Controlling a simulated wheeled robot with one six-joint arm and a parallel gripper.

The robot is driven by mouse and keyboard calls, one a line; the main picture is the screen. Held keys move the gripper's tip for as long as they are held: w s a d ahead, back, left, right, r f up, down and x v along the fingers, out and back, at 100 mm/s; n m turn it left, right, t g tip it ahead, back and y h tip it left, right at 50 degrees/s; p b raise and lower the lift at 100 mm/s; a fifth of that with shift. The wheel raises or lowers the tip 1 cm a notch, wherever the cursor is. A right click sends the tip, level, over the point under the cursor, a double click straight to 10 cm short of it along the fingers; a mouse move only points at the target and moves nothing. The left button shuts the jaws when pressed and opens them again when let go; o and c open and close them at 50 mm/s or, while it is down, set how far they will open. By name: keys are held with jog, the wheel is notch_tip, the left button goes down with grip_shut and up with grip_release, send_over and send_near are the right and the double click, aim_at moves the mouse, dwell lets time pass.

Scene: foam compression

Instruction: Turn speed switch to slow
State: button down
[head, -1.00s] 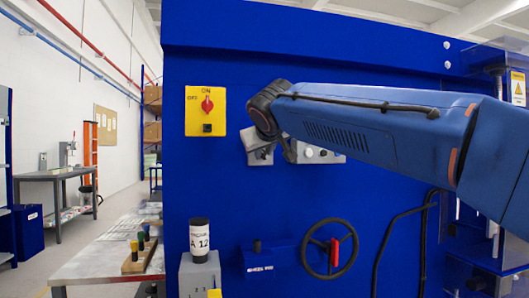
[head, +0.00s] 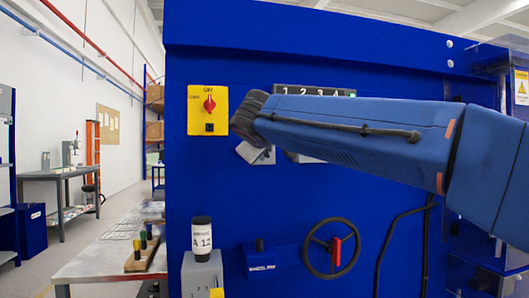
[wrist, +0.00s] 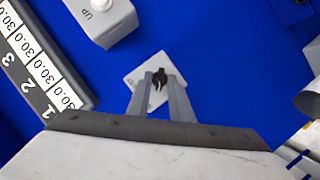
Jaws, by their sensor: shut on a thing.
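In the wrist view the speed switch shows as a small black knob (wrist: 160,80) on a light grey square plate (wrist: 134,84) on the blue panel. My gripper (wrist: 161,76) has its two grey fingers on either side of the knob, shut on it. The plate's markings are too small to read, so I cannot tell the switch setting. In the head view my wrist covers the knob, and a grey shape below it may be the plate or part of my gripper.
A grey box with an UP button (wrist: 100,8) and a numbered display (wrist: 40,60) sit beside the switch. A yellow switch box with a red knob (head: 209,105) is left of my wrist. A handwheel (head: 331,248) and a labelled jar (head: 202,237) are below.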

jog(key=c, duration=1.9)
grip_release()
jog(key=v, duration=1.7)
jog(key=shift+s+r, duration=0.1)
jog(key=shift+s, duration=0.05)
